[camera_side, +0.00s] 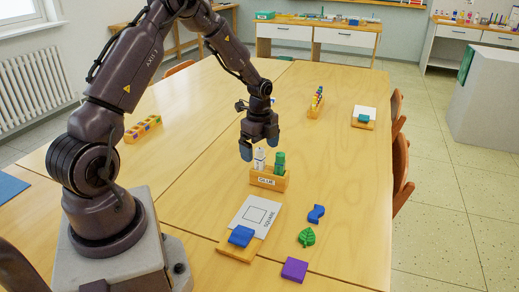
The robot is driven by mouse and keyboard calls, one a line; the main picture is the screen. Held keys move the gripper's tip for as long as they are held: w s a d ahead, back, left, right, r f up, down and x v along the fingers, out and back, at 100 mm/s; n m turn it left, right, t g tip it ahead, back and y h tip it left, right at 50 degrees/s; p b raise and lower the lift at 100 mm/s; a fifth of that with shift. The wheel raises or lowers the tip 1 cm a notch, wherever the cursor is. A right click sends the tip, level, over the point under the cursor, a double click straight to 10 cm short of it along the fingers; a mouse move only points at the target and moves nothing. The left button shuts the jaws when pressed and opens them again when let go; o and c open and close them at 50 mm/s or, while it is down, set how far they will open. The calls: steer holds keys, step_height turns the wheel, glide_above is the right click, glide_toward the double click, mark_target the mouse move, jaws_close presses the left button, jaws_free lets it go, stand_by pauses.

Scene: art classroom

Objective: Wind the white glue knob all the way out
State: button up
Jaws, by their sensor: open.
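A wooden holder labelled GLUE (267,182) stands on the table in front of my arm. A white glue stick (259,160) stands upright at its left, and a green glue stick (280,163) stands upright at its right. My gripper (259,150) points down over the holder, its two blue-grey fingertips apart, with the white glue stick's top between or just below them. Whether a finger touches the white knob is too small to tell. The gripper's hand sits above both sticks.
In front lie a SQUARE card on a wooden board (226,250) with a blue block (241,236), a blue shape (316,214), a green leaf (307,237) and a purple square (294,270). A crayon holder (315,109) stands behind. The table right of the glue holder is clear.

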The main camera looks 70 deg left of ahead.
stand_by(0.3)
steer(key=n, duration=1.1)
steer(key=shift+n, duration=0.3)
steer(key=c, duration=1.5)
steer(key=shift+o, duration=0.2)
